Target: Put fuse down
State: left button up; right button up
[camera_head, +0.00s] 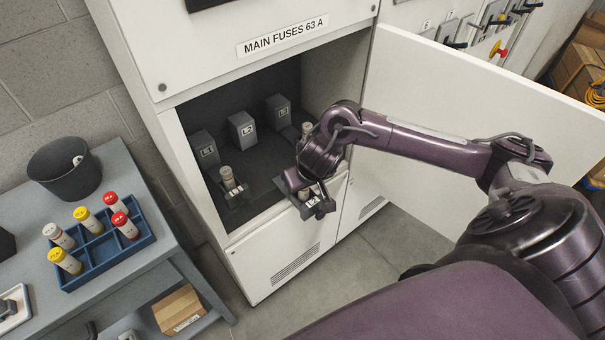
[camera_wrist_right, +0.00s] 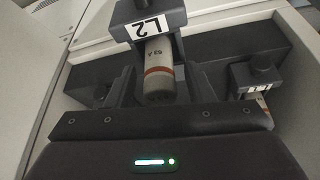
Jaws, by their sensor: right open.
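A fuse (camera_wrist_right: 160,68), pale with a red band and marked 63 A, sits at the L2 holder (camera_wrist_right: 148,22) in the right wrist view. My right gripper (camera_wrist_right: 158,92) is open, with a dark finger on either side of this fuse; I cannot tell whether they touch it. In the head view the right gripper (camera_head: 312,195) is at the front of the cabinet opening, over the holder labelled L2 and hiding most of the fuse. Another fuse (camera_head: 227,178) stands in the left holder, and one (camera_head: 306,130) shows behind my wrist. My left gripper is not in view.
The white cabinet (camera_head: 262,270) has its door (camera_head: 490,90) open to the right. Grey blocks (camera_head: 242,128) line the recess. Floor between table and cabinet is clear.

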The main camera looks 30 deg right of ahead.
aim_at(310, 203)
jog(key=p+v, duration=0.4)
jog(key=v, duration=0.8)
